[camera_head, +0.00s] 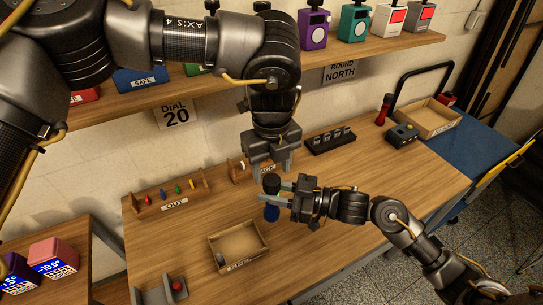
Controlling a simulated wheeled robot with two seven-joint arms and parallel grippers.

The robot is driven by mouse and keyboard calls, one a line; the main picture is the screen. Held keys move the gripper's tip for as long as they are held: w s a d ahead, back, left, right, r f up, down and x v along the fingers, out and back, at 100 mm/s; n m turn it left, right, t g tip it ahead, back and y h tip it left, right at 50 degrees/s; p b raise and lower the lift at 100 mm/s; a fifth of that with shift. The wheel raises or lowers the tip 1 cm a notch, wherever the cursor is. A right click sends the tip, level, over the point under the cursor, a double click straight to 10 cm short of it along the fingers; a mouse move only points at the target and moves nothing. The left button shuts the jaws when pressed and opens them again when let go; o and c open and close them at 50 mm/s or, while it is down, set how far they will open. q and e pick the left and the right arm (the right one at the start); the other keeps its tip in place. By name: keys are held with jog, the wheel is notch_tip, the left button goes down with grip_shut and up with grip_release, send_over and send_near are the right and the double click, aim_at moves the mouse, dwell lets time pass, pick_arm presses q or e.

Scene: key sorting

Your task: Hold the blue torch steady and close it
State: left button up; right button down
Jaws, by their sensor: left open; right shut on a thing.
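The blue torch (271,213) is at the middle of the wooden table. Its blue part shows below my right gripper's fingers, and a dark round end (271,183) shows above them. My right gripper (274,198) comes in from the right and is shut on the torch. My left gripper (269,171) points down from above, its fingers open just above and around the dark end. I cannot tell whether they touch it. The torch looks roughly upright, and its middle is hidden by the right fingers.
A shallow wooden tray (264,254) lies front left of the torch. A rack marked OUT (172,203) with coloured keys stands at the left. A red torch (384,109), a dark box (402,135) and a black rack (331,141) stand at the back right. A shelf (200,78) runs above.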

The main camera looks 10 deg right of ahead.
aim_at(271, 179)
pick_arm(q)
jog(key=shift+f, duration=2.25)
jog(key=c, duration=1)
jog(key=o, duration=1.2)
jog(key=shift+c, duration=0.2)
jog(key=shift+r, duration=0.15)
notch_tip(271, 179, up, 12)
jog(key=shift+w+f, duration=0.1)
jog(key=shift+f, duration=0.1)
